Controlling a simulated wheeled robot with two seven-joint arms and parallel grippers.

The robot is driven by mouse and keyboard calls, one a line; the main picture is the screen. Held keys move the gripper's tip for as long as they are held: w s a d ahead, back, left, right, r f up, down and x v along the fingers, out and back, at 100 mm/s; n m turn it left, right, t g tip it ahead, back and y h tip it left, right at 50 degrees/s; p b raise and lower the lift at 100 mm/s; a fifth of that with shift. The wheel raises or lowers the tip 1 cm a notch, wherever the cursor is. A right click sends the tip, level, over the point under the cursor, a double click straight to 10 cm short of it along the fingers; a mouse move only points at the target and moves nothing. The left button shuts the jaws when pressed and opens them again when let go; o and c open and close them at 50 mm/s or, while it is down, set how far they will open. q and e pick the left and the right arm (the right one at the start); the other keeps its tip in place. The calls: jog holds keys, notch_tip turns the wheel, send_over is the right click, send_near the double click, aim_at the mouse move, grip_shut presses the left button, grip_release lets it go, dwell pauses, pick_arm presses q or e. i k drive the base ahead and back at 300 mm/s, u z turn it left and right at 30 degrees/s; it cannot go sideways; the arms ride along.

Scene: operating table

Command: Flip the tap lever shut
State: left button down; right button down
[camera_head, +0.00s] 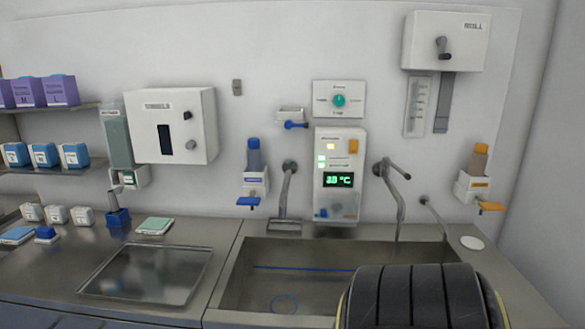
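A grey metal tap (400,205) stands out from the wall to the right of the control panel, with its spout hanging down over the sink (225,297). A thin lever (399,170) at its top slants down to the right. I cannot tell from this view whether water runs from it. Another grey pipe fitting (288,185) is on the wall left of the panel, and a smaller spout (433,212) is at the right. Neither of my grippers is in view. The front right of the sink is hidden.
The control panel (340,205) with a green display is between the fittings. Dispensers with a blue lever (248,201) and an orange lever (491,207) flank the sink. A shallow tray (100,282) lies on the left counter. A white disc (472,243) lies right of the sink.

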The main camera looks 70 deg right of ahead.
aim_at(386, 162)
jog(key=u, duration=0.45)
jog(key=k, duration=0.95)
jog(key=z, duration=1.05)
